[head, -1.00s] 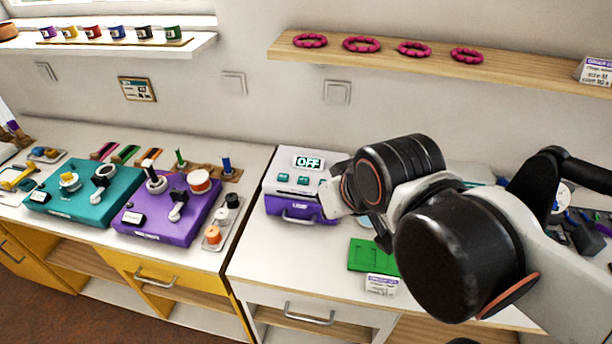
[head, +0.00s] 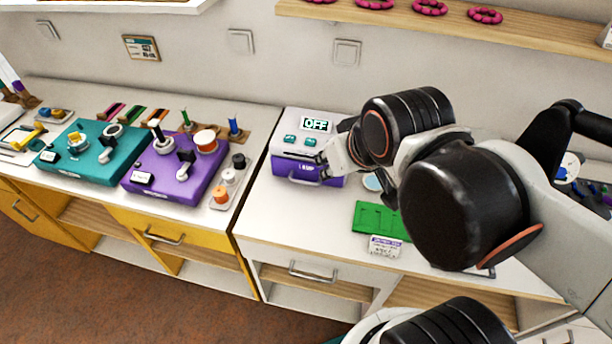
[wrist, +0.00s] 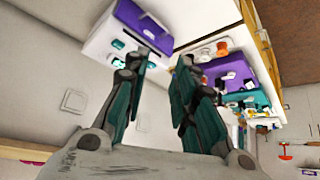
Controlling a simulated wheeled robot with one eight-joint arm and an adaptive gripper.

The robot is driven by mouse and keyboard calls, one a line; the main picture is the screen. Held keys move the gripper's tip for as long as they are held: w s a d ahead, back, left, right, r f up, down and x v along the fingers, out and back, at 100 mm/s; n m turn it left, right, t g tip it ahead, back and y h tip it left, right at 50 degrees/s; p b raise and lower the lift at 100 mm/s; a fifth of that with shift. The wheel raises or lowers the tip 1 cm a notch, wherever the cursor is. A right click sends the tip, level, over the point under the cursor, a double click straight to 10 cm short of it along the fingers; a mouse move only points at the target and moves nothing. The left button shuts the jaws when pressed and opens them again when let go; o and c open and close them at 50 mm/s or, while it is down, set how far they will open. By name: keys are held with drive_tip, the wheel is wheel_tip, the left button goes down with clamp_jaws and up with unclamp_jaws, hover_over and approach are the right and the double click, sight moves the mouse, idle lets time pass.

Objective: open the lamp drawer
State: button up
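The lamp drawer (head: 283,167) is the purple front with a "LAMP" label and a grey bar handle (head: 300,181), low on a white box (head: 285,125) whose display reads OFF. It looks shut. My gripper (head: 322,163) is at the drawer's right side in the head view, overlapping its right end. In the wrist view the purple drawer (wrist: 146,26) lies beyond the fingertips, and my gripper (wrist: 160,68) is open with nothing between its fingers. The handle is not clear there, and I cannot tell whether a finger touches it.
A green board (head: 376,218) and a label card (head: 385,247) lie on the white counter right of the box. A teal board (head: 92,165) and a purple board (head: 160,188) with spools stand left. A wooden shelf (head: 450,22) hangs above. The counter before the drawer is clear.

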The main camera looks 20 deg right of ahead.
drive_tip(key=w, duration=0.1)
drive_tip(key=n+g+h, duration=0.1)
drive_tip(key=n+g, duration=0.4)
drive_tip(key=n, duration=0.6)
hover_over(304, 182)
drive_tip(key=s+a, duration=0.2)
wheel_tip(304, 182, down, 12)
drive_tip(key=f+b, duration=0.1)
drive_tip(key=f, duration=0.3)
drive_tip(key=w+d+f+b, duration=0.1)
drive_tip(key=f+b, duration=0.1)
drive_tip(key=f, duration=0.2)
drive_tip(key=d+f+b, duration=0.1)
drive_tip(key=f+b, duration=0.1)
drive_tip(key=f, duration=0.3)
drive_tip(key=shift+w+f, duration=0.1)
drive_tip(key=shift+w, duration=0.3)
clamp_jaws()
